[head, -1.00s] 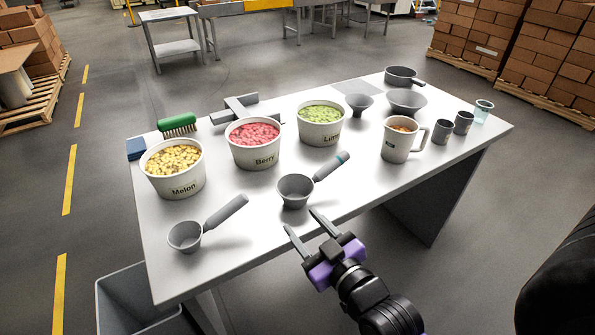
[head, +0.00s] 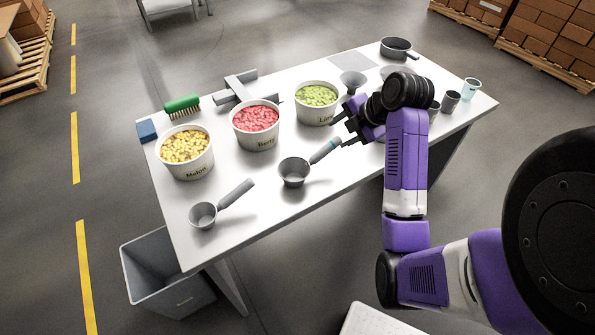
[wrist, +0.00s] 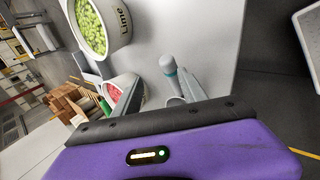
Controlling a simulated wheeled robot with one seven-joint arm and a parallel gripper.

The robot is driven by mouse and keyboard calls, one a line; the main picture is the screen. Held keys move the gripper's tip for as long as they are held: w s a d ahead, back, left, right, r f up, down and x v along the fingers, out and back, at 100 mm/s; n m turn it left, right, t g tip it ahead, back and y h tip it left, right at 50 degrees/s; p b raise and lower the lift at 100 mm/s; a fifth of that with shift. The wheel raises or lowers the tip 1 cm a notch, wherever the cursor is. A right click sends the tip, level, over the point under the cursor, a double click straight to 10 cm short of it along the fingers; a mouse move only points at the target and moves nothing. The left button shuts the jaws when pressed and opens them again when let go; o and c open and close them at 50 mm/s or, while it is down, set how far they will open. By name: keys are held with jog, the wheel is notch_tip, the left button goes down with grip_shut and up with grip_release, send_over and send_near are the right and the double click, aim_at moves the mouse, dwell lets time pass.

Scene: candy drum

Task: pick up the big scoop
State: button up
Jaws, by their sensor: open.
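My gripper (head: 340,131) is open and empty at the handle's end. The scoop's bowl is mostly hidden there by my gripper body. How high the fingers are over the handle is hard to tell.
Melon (head: 187,158), berry (head: 255,125) and lime (head: 316,103) tubs stand behind the scoops. My arm hides the pitcher. The table's front middle is clear.

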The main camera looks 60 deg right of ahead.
aim_at(330, 147)
jog(key=shift+s+a+f+n+y, duration=0.25)
jog(key=shift+a+n, duration=0.1)
jog(key=shift+n, duration=0.1)
jog(key=shift+s+a+f+n+y, duration=0.1)
jog(key=shift+a+n+y, duration=0.2)
jog(key=shift+n, duration=0.15)
jog(key=shift+f+g, duration=0.25)
jog(key=shift+g, duration=0.05)
jog(key=x, duration=0.2)
jog(key=p+x, duration=0.1)
jog(key=x, duration=0.4)
jog(key=shift+w+a+f+p, duration=0.1)
jog(key=shift+w+a+p, duration=0.15)
jog(key=shift+a+p, duration=0.1)
grip_shut()
